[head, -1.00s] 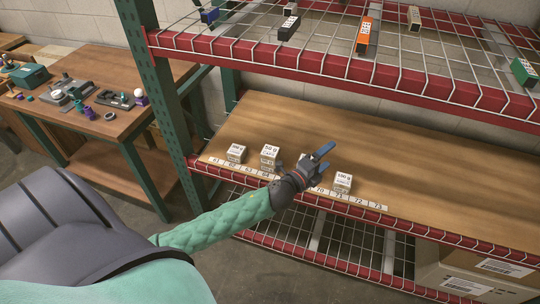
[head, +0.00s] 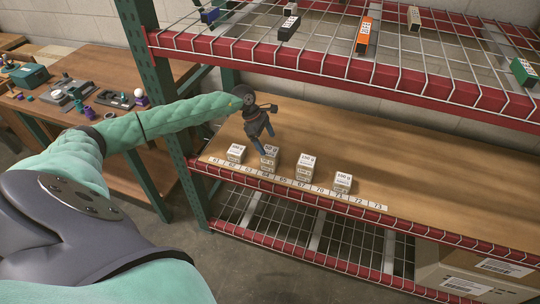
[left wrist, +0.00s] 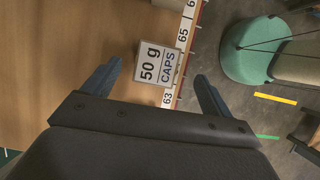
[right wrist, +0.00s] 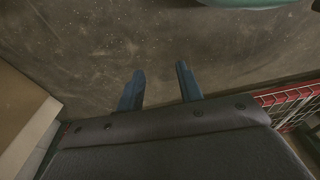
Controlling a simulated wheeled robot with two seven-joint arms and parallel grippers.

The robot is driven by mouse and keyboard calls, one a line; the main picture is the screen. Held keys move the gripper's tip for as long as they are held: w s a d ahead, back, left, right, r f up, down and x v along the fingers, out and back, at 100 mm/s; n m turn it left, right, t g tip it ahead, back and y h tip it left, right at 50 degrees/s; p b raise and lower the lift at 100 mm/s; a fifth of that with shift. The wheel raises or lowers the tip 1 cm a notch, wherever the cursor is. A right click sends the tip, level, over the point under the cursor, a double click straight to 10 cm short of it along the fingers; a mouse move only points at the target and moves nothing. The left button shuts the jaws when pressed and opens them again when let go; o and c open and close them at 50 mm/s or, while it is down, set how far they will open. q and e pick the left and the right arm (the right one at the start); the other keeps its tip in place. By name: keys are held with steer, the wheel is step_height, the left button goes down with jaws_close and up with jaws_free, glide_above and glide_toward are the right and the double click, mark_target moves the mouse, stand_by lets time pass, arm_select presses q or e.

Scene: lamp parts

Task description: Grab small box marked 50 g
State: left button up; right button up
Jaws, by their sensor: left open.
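The small white box marked 50 g (head: 271,151) stands on the wooden shelf, near its front edge, in the head view. In the left wrist view the box (left wrist: 158,58) shows "50 g CAPS" and lies between and slightly beyond the fingertips. My left gripper (head: 265,141) is open and empty, pointing down just above the box, which it partly hides in the head view. A gap shows on each side of the box in the left wrist view. My right gripper (right wrist: 160,68) is open and empty above the floor, and is not in the head view.
Similar white boxes stand left (head: 235,153) and right (head: 305,166) of it, another farther right (head: 342,183). A number strip (head: 325,191) runs along the shelf's front edge. A wire shelf with red beams (head: 300,60) hangs above. The right side of the wooden shelf is clear.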

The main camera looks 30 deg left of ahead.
mark_target(269, 150)
arm_select(q)
steer(key=shift+a+f, duration=0.1)
steer(key=shift+a, duration=0.4)
steer(key=shift+d+f+y+p, duration=0.2)
steer(key=shift+f+p, duration=0.15)
steer(key=shift+f, duration=0.25)
steer(key=shift+d+f+y+p, duration=0.15)
steer(key=shift+f+p, duration=0.2)
steer(key=shift+f, duration=0.2)
steer(key=p+x, duration=0.3)
steer(key=x, duration=0.1)
steer(key=shift+w+d+f, duration=0.1)
steer(key=shift+d+f, duration=0.1)
steer(key=shift+f, duration=0.35)
steer(key=c, duration=1.1)
steer(key=shift+o, duration=0.2)
arm_select(e)
steer(key=s+d+f, duration=0.4)
steer(key=s+f, duration=0.1)
steer(key=f, duration=0.3)
steer(key=shift+s, duration=0.35)
arm_select(q)
steer(key=shift+r, duration=0.2)
arm_select(e)
steer(key=shift+f, duration=0.15)
